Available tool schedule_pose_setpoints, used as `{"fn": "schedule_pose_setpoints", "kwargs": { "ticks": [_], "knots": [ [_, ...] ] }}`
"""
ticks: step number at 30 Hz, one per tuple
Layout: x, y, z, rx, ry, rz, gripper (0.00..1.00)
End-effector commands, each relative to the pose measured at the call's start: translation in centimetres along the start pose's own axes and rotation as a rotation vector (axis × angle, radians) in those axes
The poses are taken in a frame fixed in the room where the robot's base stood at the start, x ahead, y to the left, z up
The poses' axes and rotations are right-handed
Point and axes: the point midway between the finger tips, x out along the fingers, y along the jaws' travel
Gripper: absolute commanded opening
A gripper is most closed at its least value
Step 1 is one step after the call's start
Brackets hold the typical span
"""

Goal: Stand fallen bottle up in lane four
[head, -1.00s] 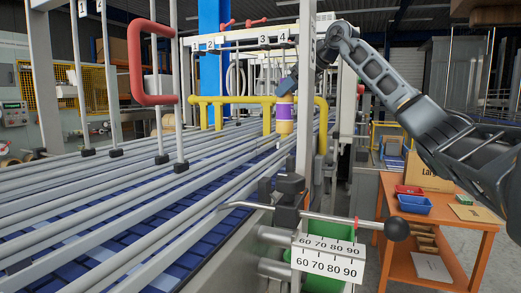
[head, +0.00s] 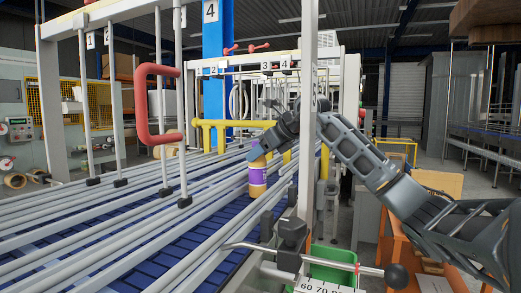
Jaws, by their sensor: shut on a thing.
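The bottle (head: 258,179), yellow-orange with a purple and white label, hangs close to upright below my gripper (head: 264,150) in the head view. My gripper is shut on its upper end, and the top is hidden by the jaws. The bottle's base is at the level of the grey guide rails, over the right-hand lanes of the blue conveyor (head: 140,240). I cannot tell whether it touches the belt. The lane four sign (head: 286,65) hangs from the far crossbar, beside the lane three sign (head: 266,67).
Long grey guide rails (head: 100,205) divide the lanes. A white post (head: 307,120) stands just right of the bottle, in front of my arm. A red handle (head: 141,105) and a yellow pipe frame (head: 222,125) stand left and behind. A black-knobbed lever (head: 396,276) is at front right.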

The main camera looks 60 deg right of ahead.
Motion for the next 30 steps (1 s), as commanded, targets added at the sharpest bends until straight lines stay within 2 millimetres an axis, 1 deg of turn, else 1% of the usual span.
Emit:
{"fn": "schedule_pose_setpoints", "kwargs": {
  "ticks": [12,13,18,21,30],
  "knots": [
    [0.35,0.04,-0.48,-0.001,-0.001,-0.001,0.21],
    [0.32,0.04,-0.44,-0.001,0.0,-0.001,0.59],
    [0.29,0.03,-0.4,-0.001,0.001,-0.001,0.75],
    [0.28,0.03,-0.39,0.0,0.001,-0.001,0.83],
    [0.05,-0.02,-0.1,0.0,0.0,-0.001,0.83]
  ]
}}
